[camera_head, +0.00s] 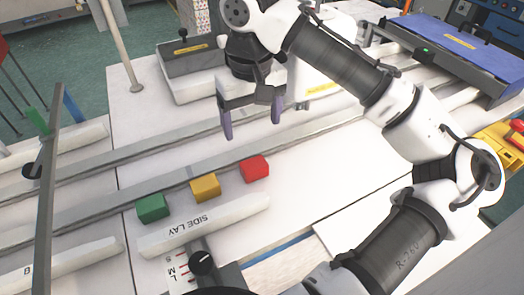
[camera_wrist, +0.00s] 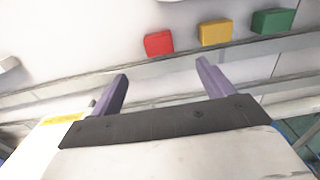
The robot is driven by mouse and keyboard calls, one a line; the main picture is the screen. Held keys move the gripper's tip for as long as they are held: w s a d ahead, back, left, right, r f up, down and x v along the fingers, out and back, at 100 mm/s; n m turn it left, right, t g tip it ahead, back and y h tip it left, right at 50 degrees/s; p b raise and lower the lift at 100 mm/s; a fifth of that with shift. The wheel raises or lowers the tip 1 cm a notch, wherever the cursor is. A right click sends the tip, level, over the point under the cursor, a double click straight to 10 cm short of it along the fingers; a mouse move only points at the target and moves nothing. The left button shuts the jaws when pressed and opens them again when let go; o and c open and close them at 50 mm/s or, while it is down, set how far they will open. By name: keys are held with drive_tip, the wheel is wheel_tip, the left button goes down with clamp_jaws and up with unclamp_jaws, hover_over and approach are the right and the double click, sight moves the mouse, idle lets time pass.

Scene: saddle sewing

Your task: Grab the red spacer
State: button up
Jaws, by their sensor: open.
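The red spacer (camera_head: 255,169) is a small red block on the white table, at the right end of a row with a yellow block (camera_head: 205,187) and a green block (camera_head: 152,207). In the wrist view the red spacer (camera_wrist: 158,43) lies beyond the fingertips, between them sideways, with the yellow block (camera_wrist: 215,32) and green block (camera_wrist: 272,21) to its right. My gripper (camera_head: 252,128) is open and empty, its two purple fingers pointing down, above and behind the red spacer in the head view. The fingers also show in the wrist view (camera_wrist: 161,68). Nothing touches the spacer.
A dark knob (camera_head: 202,262) sits at the front. The white table right of the red spacer is clear.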

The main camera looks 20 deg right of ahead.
hover_over(254, 164)
drive_tip(key=f, duration=0.8)
drive_tip(key=shift+s+d+p, duration=0.25)
drive_tip(key=shift+p, duration=0.05)
drive_tip(key=shift+w+a+f+p, duration=0.15)
drive_tip(key=shift+f+p, duration=0.1)
drive_tip(key=shift+f, duration=1.2)
drive_tip(key=shift+w+a+f+p, duration=0.1)
drive_tip(key=shift+f+p, duration=0.15)
drive_tip(key=shift+f, duration=1.15)
drive_tip(key=c, duration=1.1)
drive_tip(key=shift+r, duration=0.1)
